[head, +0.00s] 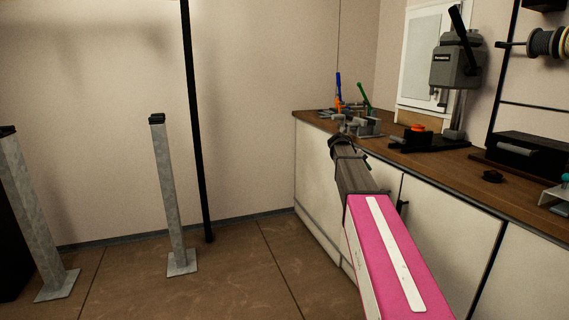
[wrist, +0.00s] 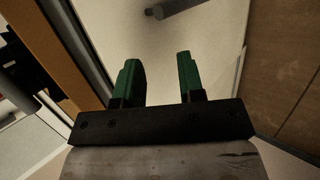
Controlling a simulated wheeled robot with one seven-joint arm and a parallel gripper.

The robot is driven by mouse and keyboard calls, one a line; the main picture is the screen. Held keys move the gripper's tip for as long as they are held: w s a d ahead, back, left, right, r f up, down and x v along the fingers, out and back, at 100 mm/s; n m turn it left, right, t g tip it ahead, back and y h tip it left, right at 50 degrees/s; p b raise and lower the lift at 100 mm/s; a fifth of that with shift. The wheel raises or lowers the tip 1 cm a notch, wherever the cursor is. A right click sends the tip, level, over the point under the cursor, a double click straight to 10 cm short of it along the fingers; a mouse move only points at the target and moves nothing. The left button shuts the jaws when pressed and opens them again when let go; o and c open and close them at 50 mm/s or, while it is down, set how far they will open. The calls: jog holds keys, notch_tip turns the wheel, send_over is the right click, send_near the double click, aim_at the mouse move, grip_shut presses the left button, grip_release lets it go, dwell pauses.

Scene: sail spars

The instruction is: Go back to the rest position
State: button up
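My gripper shows in the wrist view (wrist: 160,80) with two green fingers set well apart. Nothing is between the fingers, so it is open and empty. Beyond the fingertips there is a pale surface with a grey cylindrical piece (wrist: 175,8) at the top edge. In the head view my pink and grey arm reaches away toward the workbench (head: 470,180), and its far end is near the bench's far left part. The fingers cannot be made out there.
On the bench are clamps with a blue and a green handle (head: 362,95), a drill press (head: 455,65), an orange-topped item (head: 417,128) and a black box (head: 530,150). Two grey posts stand on the left floor (head: 172,190), (head: 30,210), near a thin black pole (head: 195,120). Floor between posts and bench is clear.

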jog(key=s+a+f+y, duration=0.3)
jog(key=s+a+f, duration=0.2)
jog(key=s+f, duration=0.5)
jog(key=s+a+f+m+y, duration=0.1)
jog(key=s+a+f+y, duration=0.2)
jog(key=s+a+f, duration=0.3)
jog(key=s+a+f+m+y, duration=0.1)
jog(key=s+a+f, duration=0.4)
jog(key=s+f, duration=0.9)
jog(key=shift+s+a+y, duration=0.35)
jog(key=shift+s+y, duration=0.55)
